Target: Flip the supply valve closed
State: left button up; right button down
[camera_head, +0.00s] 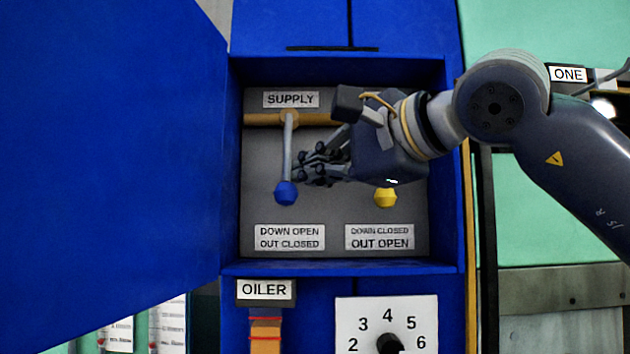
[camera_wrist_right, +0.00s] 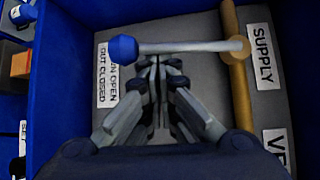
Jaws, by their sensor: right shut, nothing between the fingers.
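The supply valve lever (camera_head: 288,150) hangs down from a brass pipe under the SUPPLY label (camera_head: 291,99). Its blue ball (camera_head: 286,193) is at the lower end, above the label reading DOWN OPEN, OUT CLOSED (camera_head: 290,237). My right gripper (camera_head: 305,165) is shut and empty, just right of the lever in the head view. In the right wrist view the lever (camera_wrist_right: 190,46) crosses in front of the shut fingertips (camera_wrist_right: 158,62), with the blue ball (camera_wrist_right: 123,49) to their left. I cannot tell whether they touch the lever. My left gripper is not in view.
The blue cabinet box (camera_head: 340,267) surrounds the valves, with its door (camera_head: 110,150) open at left. A yellow knob (camera_head: 385,197) of a second valve shows below my right gripper, which hides its upper part. An OILER label (camera_head: 265,290) and a numbered dial (camera_head: 387,325) are below.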

aim_at(289, 160)
jog(key=shift+g+h, duration=0.3)
jog(key=s+r, duration=0.1)
jog(key=s, duration=0.1)
jog(key=s+r+p, duration=0.1)
jog(key=s, duration=0.1)
jog(key=shift+a+r, duration=0.15)
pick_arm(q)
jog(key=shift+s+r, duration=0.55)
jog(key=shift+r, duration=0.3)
pick_arm(e)
jog(key=shift+s+r, duration=0.35)
jog(key=shift+r, duration=0.4)
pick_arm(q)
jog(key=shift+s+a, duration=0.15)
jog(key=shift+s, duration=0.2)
pick_arm(e)
jog(key=shift+r, duration=0.15)
